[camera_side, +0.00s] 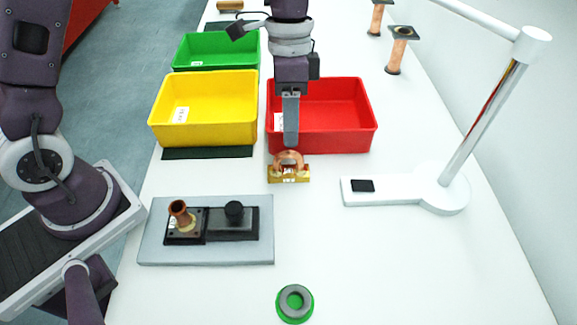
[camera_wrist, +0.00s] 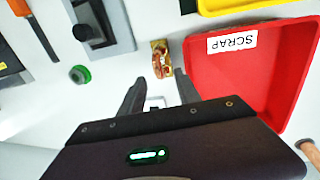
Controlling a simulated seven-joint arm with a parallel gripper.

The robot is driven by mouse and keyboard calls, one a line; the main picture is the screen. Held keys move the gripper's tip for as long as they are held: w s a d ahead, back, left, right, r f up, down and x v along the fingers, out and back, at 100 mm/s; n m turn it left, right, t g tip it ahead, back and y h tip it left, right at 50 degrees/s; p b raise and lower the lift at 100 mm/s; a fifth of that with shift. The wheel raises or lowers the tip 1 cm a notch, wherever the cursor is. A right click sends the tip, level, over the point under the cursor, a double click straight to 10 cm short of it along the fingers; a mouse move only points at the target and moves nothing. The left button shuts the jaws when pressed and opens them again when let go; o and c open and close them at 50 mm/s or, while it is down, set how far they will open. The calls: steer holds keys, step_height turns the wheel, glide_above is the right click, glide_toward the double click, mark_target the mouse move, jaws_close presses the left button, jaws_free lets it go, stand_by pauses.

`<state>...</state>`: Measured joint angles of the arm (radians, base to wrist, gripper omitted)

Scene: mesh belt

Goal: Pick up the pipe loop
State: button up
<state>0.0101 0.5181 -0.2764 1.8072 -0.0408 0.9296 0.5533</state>
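The pipe loop (camera_side: 289,157) is a small copper-coloured arch standing on a gold block (camera_side: 289,175) in front of the red bin. In the wrist view the loop (camera_wrist: 160,62) lies just beyond my fingertips, roughly between their lines. My gripper (camera_side: 290,145) points down over it, with the fingers seen edge-on and overlapping the top of the loop in the side view. In the wrist view my gripper (camera_wrist: 158,76) has its two dark fingers apart with nothing held between them. Whether the fingertips touch the loop cannot be told.
A red bin (camera_side: 365,140) marked SCRAP in the wrist view stands close behind. Yellow (camera_side: 205,138) and green (camera_side: 215,65) bins are left. A grey board (camera_side: 205,255) with fixtures, a green-based ring (camera_side: 295,300) and a white lamp stand (camera_side: 400,190) surround clear table.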

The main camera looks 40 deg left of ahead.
mark_target(289, 152)
steer(key=f, duration=0.2)
steer(key=s+f, duration=0.1)
steer(key=f, duration=0.1)
steer(key=d+f, duration=0.1)
steer(key=f, duration=0.2)
steer(key=shift+s, duration=0.2)
steer(key=shift+r, duration=0.1)
jaws_close()
stand_by(0.9)
